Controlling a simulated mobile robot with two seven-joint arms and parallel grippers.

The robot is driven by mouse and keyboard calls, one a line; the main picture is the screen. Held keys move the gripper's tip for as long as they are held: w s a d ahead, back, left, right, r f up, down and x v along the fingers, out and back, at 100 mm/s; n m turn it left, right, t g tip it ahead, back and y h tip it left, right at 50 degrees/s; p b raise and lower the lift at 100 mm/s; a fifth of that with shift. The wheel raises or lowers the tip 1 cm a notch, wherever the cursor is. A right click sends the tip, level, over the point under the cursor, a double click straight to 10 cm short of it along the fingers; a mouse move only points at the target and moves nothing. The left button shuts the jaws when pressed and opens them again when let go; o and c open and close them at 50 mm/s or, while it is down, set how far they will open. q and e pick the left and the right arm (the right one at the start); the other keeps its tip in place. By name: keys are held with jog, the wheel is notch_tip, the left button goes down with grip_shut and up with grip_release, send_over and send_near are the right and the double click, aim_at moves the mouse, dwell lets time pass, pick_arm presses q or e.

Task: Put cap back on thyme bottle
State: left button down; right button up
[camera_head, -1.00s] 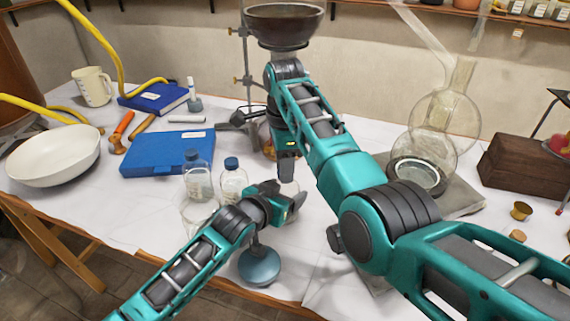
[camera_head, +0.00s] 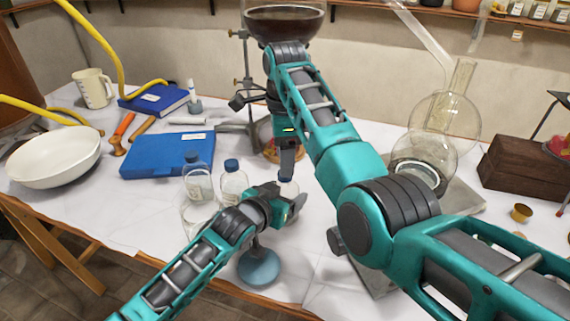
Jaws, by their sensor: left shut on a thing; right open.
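My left gripper (camera_head: 289,206) is low over the front of the table, shut on a small clear glass bottle (camera_head: 288,188). Only the bottle's upper part shows, and I cannot read a label. My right gripper (camera_head: 287,170) points down just above the bottle's mouth. It is open, but its fingers overlap in this view. I cannot tell whether it touches the bottle. I cannot make out a cap at the bottle's mouth.
Two blue-capped bottles (camera_head: 233,184) stand left of my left gripper. A blue round-based object (camera_head: 259,267) is close below it. A round glass flask (camera_head: 447,115) and a wooden box (camera_head: 520,168) stand at right. A blue case (camera_head: 160,154) lies at left.

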jog(key=shift+r, duration=0.65)
jog(key=shift+c, duration=0.3)
